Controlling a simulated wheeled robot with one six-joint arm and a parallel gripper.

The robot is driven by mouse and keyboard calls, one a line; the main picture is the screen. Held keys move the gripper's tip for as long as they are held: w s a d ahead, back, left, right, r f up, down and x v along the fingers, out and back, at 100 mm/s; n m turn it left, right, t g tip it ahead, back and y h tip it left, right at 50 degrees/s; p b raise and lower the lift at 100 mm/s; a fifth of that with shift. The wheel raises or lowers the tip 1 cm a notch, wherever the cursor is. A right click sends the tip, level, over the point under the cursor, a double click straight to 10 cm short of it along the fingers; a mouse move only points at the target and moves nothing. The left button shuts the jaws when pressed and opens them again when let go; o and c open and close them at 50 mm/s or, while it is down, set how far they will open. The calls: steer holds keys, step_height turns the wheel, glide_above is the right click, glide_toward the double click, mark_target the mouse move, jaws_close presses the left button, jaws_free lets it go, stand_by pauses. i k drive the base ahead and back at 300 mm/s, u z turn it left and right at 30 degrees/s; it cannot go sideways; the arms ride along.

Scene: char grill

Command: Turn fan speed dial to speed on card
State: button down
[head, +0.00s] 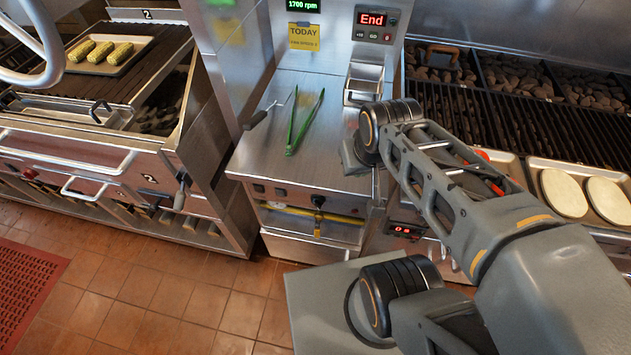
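A yellow card (304,37) is fixed to the steel back panel above the middle counter. It reads "TODAY", with a smaller line below that looks like a fan speed; its digit is too small to read surely. A green display (331,3) reading "1700 rpm" sits at the top edge, partly cut off. I cannot make out the fan speed dial. My arm crosses the right half of the picture, but my gripper does not show.
Green tongs (305,122) and a dark-handled tool (258,117) lie on the steel counter (265,160). A red display (372,19) reads "End". Grills stand on both sides; the left holds a tray (122,66) of corn. Tiled floor (140,300) is open at lower left.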

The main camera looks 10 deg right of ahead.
mark_target(317, 200)
steer(key=u, duration=0.05)
steer(key=k, duration=0.5)
steer(key=u, duration=2.6)
steer(key=k, duration=0.1)
steer(key=z, duration=0.85)
